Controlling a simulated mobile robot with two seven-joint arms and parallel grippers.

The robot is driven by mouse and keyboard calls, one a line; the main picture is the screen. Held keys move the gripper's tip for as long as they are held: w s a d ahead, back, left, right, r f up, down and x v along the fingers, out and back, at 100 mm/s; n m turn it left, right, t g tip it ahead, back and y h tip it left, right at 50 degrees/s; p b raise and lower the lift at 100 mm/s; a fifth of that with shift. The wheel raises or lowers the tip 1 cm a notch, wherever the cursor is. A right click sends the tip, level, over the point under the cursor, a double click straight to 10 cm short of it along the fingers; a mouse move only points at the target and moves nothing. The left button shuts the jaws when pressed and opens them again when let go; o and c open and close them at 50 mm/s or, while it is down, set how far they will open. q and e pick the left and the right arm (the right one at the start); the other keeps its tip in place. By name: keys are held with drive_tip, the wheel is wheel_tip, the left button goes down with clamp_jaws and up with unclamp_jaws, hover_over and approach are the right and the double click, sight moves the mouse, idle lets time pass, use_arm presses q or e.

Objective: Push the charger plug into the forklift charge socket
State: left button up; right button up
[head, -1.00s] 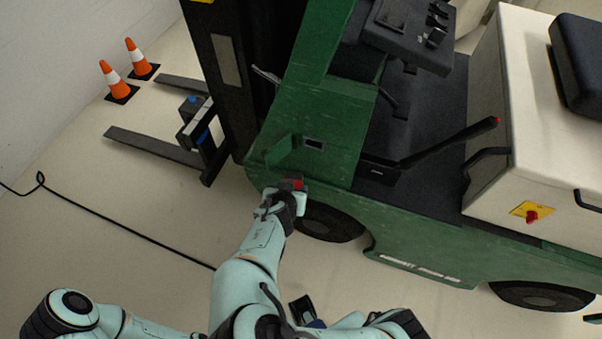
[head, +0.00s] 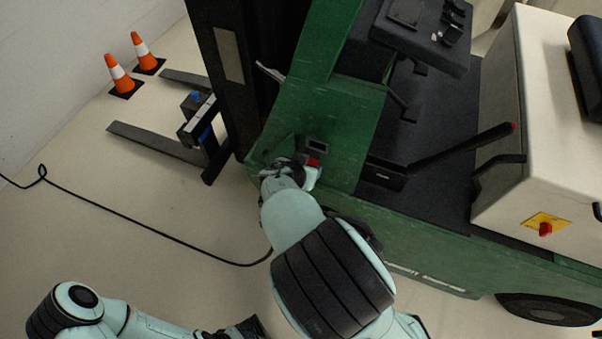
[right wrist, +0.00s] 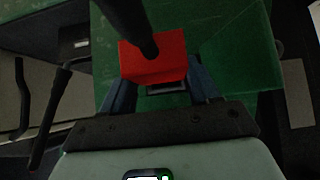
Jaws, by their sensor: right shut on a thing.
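The charger plug is a red block (right wrist: 153,60) with a thick dark cable, seen in the right wrist view. My right gripper (right wrist: 160,92) is shut on it, a finger on each side. In the head view a bit of the red plug (head: 313,162) shows at the right gripper (head: 304,169), close below the socket. The charge socket (head: 317,146) is a dark rectangular opening in the green forklift (head: 345,130) body. In the wrist view the socket (right wrist: 168,88) shows partly behind the plug; I see the plug apart from it. My left gripper (head: 246,330) is cut off at the bottom edge; its jaws are unclear.
The black cable (head: 140,231) runs over the floor from the left to my right arm. A small green flap (head: 283,148) stands left of the socket. The forks (head: 157,143) and two orange cones (head: 119,73) are at the left.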

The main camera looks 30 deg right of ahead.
sight(312, 154)
drive_tip(key=shift+w+d, duration=0.2)
drive_tip(key=shift+w+d+r+b, duration=0.1)
drive_tip(key=shift+w+d+b, duration=0.1)
drive_tip(key=shift+b, duration=0.15)
drive_tip(key=shift+b, duration=0.35)
idle(1.4)
drive_tip(key=shift+w+d+b, duration=0.3)
drive_tip(key=shift+w+d, duration=0.9)
drive_tip(key=shift+d, duration=0.3)
idle(0.5)
drive_tip(key=o, duration=1.3)
drive_tip(key=shift+o, duration=0.2)
